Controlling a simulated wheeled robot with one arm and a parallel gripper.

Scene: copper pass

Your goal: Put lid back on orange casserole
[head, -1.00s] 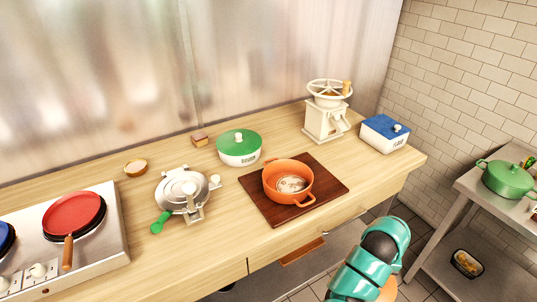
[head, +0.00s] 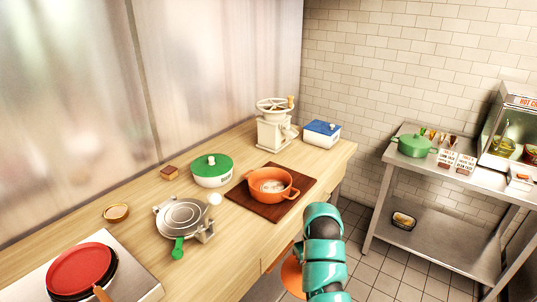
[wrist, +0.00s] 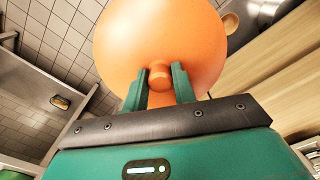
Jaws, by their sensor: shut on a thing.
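The orange casserole (head: 262,193) stands open on a dark wooden board (head: 240,197) on the counter, its inside showing. My gripper (wrist: 164,76) is shut on the knob of the round orange lid (wrist: 160,32) in the wrist view. The lid also shows partly in the head view (head: 291,278), beside the counter's front edge, below the casserole in the picture and apart from it. My teal arm hides part of the lid and the gripper in the head view.
A green-lidded pot (head: 212,179), a waffle iron (head: 182,222) and a grinder (head: 275,133) stand around the board. A blue-lidded box (head: 322,133) is at the counter's far end. Tiled floor separates the counter from a steel table (head: 390,153) holding a green pot (head: 414,146).

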